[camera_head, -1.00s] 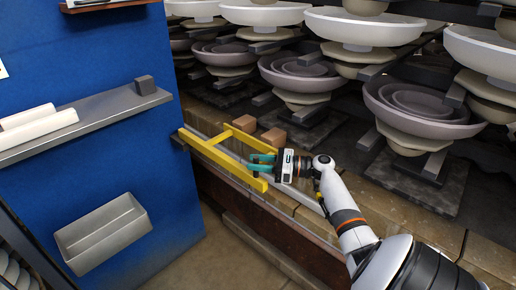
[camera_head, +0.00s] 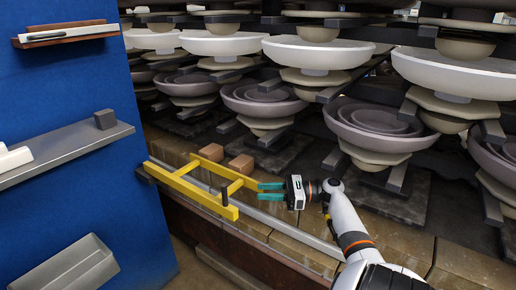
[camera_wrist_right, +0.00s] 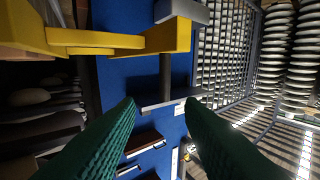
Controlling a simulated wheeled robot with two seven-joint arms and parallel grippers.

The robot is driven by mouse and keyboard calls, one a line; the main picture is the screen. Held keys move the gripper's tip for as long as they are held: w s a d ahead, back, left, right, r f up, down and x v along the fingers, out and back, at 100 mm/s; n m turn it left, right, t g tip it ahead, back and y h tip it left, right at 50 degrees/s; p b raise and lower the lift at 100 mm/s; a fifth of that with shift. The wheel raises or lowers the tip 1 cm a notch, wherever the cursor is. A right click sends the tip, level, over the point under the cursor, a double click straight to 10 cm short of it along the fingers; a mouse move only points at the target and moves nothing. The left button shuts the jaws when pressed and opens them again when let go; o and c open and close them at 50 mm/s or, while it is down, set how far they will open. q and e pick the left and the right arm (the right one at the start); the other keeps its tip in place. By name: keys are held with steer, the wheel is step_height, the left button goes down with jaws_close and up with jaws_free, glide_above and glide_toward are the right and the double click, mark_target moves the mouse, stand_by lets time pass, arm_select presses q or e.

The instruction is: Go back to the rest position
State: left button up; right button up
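My right gripper (camera_head: 272,191) comes in from the lower right in the head view. Its two teal fingers are spread apart with nothing between them. They point left, just right of a yellow frame (camera_head: 200,195) with a crossbar, and appear apart from it. In the right wrist view, the open green fingers (camera_wrist_right: 160,105) frame only the background, with the yellow frame (camera_wrist_right: 90,40) at the upper left. My left gripper is not in view.
A blue panel (camera_head: 70,130) stands at left, with a grey shelf (camera_head: 75,155), a grey bin (camera_head: 68,265) and a small upper shelf (camera_head: 65,34). Stacked insulators (camera_head: 370,130) fill the back. Two brown blocks (camera_head: 241,164) lie on the ledge behind the yellow frame.

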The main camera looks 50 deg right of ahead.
stand_by(0.5)
steer(key=s+a+f+n+g+h, duration=0.1)
steer(key=s+a+f+n+g, duration=0.25)
steer(key=a+f+n, duration=0.45)
steer(key=s+a+f+n+g+h, duration=0.2)
steer(key=s+a+f+n+g, duration=0.25)
steer(key=a, duration=0.45)
steer(key=s+a+f+n+g+h, duration=0.1)
steer(key=s+a+f+n+g, duration=0.1)
steer(key=a+f+n+g, duration=0.5)
steer(key=s+a+r+n+t+h, duration=0.2)
steer(key=s+a+n+h, duration=0.1)
steer(key=a+n, duration=0.3)
steer(key=s+a+r+n+t+h, duration=0.2)
steer(key=s+a+r+n+h, duration=0.1)
steer(key=a+n, duration=0.25)
step_height(320, 180, down, 23)
steer(key=s+g+p, duration=0.1)
steer(key=g+p, duration=0.1)
steer(key=p, duration=0.2)
steer(key=s+d+f+p, duration=0.2)
steer(key=s+f+p, duration=0.1)
steer(key=s+f, duration=0.9)
steer(key=s, duration=0.4)
steer(key=shift+s+d+f+g, duration=0.2)
steer(key=shift+s+g, duration=0.1)
steer(key=shift+g, duration=0.1)
